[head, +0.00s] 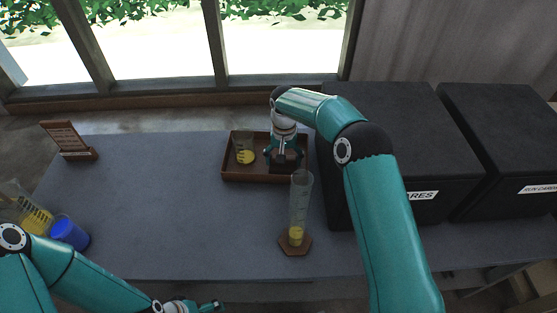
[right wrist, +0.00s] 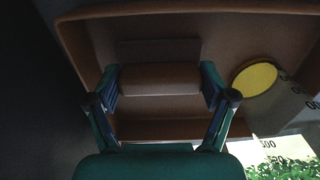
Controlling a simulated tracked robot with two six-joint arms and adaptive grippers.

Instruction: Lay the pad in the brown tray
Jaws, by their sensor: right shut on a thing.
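The brown tray (head: 232,177) sits at the back of the grey table, and its floor and walls fill much of the right wrist view (right wrist: 110,128). My right gripper (head: 284,153) reaches down into the right half of the tray. In the right wrist view its fingers (right wrist: 160,82) are shut on the pad (right wrist: 160,77), a brownish block held across its two ends. The pad is inside the tray's outline; whether it touches the floor I cannot tell. My left gripper (head: 208,305) is low at the front edge, and its fingers are too small to judge.
A beaker with yellow contents (head: 245,155) stands in the tray's left half. A tall graduated cylinder (head: 299,205) stands just in front of the tray. Black boxes (head: 400,120) flank it on the right. A blue cup (head: 68,233) is at left. The table's middle is clear.

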